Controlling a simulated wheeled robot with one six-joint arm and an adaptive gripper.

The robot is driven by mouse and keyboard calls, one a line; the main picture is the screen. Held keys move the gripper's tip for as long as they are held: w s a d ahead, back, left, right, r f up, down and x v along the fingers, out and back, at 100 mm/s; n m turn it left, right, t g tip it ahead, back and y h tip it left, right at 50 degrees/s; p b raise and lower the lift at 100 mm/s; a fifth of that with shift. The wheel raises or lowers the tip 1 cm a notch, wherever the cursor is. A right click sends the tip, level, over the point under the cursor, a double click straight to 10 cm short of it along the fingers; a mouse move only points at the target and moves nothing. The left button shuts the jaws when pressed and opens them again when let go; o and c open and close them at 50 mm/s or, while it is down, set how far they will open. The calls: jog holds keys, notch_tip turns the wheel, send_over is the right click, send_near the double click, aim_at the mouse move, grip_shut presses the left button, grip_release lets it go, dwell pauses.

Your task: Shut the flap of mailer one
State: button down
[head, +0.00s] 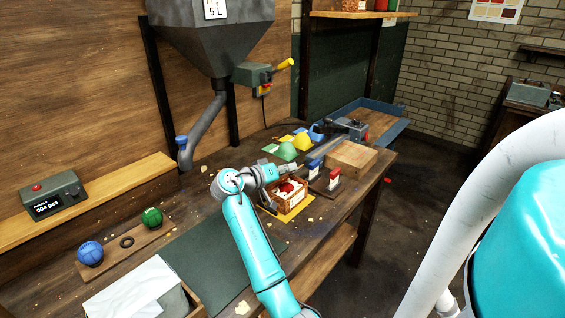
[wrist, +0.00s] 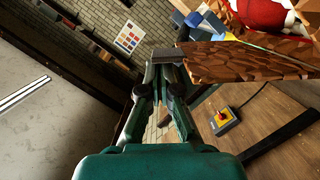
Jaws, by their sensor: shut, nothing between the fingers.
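The mailer (head: 293,207), an open brown crackle-patterned box, stands on a yellow mat (head: 265,212) near the table's front; no number is readable on it. A red ball (head: 287,187) with white padding lies inside. In the wrist view the mailer's brown wall or flap (wrist: 245,65) fills the upper right, with the red ball (wrist: 262,12) behind it; I cannot tell which panel it is. My gripper (wrist: 166,60) is shut and empty, its tips close beside the left end of that panel. Whether they touch is unclear. In the head view my wrist hides the mailer's left side.
Blue-topped (head: 314,165) and red-topped (head: 334,176) stamps stand right of the mailer, before a wooden block (head: 350,158). Green (head: 286,150) and yellow (head: 302,141) pieces lie behind. A blue ball (head: 90,254) and green ball (head: 152,217) sit left. A dark mat (head: 205,265) is clear.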

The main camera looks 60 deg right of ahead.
jog(key=shift+s+a+f+m+t, duration=0.25)
jog(key=shift+s+f+m+t, duration=0.15)
jog(key=shift+s+f+m, duration=0.7)
jog(key=shift+s+a+f+m+t, duration=0.1)
jog(key=shift+s+f+m+t, duration=0.2)
jog(key=shift+f+m, duration=0.4)
jog(key=shift+s+a+f+m+t, duration=0.15)
jog(key=shift+s+f+m, duration=0.3)
jog(key=shift+f, duration=0.45)
jog(key=shift+s+f+m+t, duration=0.25)
jog(key=shift+f+m, duration=0.4)
jog(key=shift+f, duration=0.15)
